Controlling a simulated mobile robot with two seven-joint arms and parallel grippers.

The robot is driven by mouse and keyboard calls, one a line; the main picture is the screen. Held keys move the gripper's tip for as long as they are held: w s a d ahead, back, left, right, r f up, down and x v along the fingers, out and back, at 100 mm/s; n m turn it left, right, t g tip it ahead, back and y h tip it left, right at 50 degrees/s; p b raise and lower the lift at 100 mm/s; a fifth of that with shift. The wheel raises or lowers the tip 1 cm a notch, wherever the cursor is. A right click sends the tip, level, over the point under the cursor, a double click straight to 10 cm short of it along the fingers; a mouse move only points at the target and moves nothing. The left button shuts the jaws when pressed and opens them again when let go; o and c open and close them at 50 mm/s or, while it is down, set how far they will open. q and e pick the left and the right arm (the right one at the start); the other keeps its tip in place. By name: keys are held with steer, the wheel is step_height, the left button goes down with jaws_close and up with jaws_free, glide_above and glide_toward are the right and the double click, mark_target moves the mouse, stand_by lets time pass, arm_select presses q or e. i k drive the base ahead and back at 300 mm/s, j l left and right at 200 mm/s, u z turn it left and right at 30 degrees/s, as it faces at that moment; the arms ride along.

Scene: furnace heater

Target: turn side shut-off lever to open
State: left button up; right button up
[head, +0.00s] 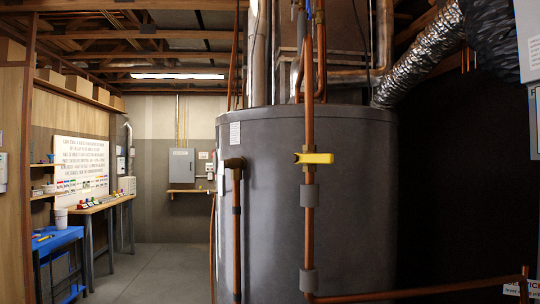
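A yellow shut-off lever (317,158) sits on a brass valve on a vertical copper pipe (309,225) in front of the large grey tank (265,190). The lever lies level, crosswise to the pipe, and points right. A small blue part (308,9), perhaps another handle, shows on the pipe at the top edge. Neither of my grippers is in the head view, so their states and their distance to the lever are hidden.
A copper pipe (420,290) runs low across the right front. A brass fitting and pipe (236,200) stand left of the lever. A silver duct (420,60) hangs upper right. A workbench (100,205) and blue cart (58,240) line the left wall. The floor (160,270) between is clear.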

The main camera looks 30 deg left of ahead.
mark_target(297, 158)
steer(key=i+l+u, duration=0.1)
steer(key=u, duration=0.3)
steer(key=i+l+u, duration=0.1)
steer(key=l+u, duration=0.4)
steer(key=u, duration=0.25)
steer(key=i, duration=0.05)
